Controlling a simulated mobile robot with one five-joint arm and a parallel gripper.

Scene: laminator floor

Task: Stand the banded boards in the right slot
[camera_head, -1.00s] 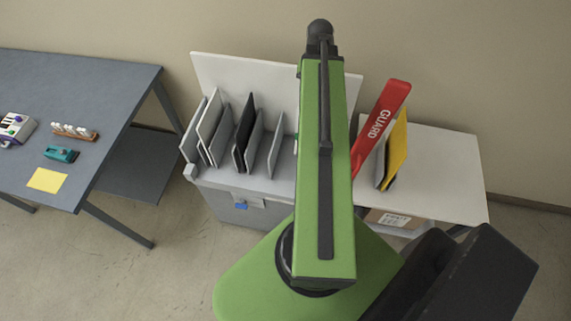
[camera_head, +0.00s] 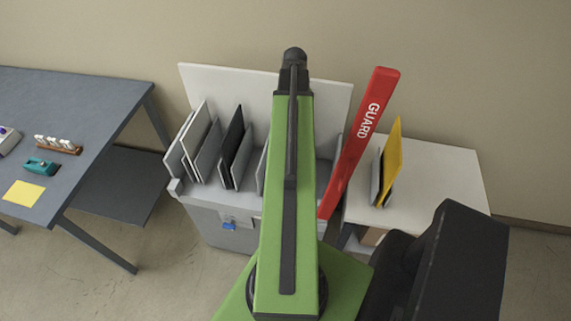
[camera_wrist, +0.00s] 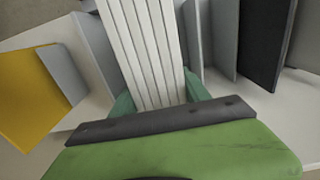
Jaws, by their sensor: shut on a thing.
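My gripper (camera_wrist: 158,98) has teal fingers and shows in the wrist view. It is shut on a pale bundle of boards (camera_wrist: 150,45) with dark lines between them, which I take for the banded boards. In the head view my green arm hides the gripper and the bundle. The grey slotted rack (camera_head: 205,215) stands ahead against the wall. A white board (camera_head: 192,142) and a black board (camera_head: 234,145) stand in its left and middle slots. My arm hides part of the rack's right side, so I cannot tell how the bundle sits there.
A red GUARD bar (camera_head: 358,140) leans up just right of the rack. A yellow panel (camera_head: 391,165) stands with grey panels on a pale side table (camera_head: 445,180) at the right. A blue-grey workbench (camera_head: 90,110) with small items is at the left. Floor is clear between.

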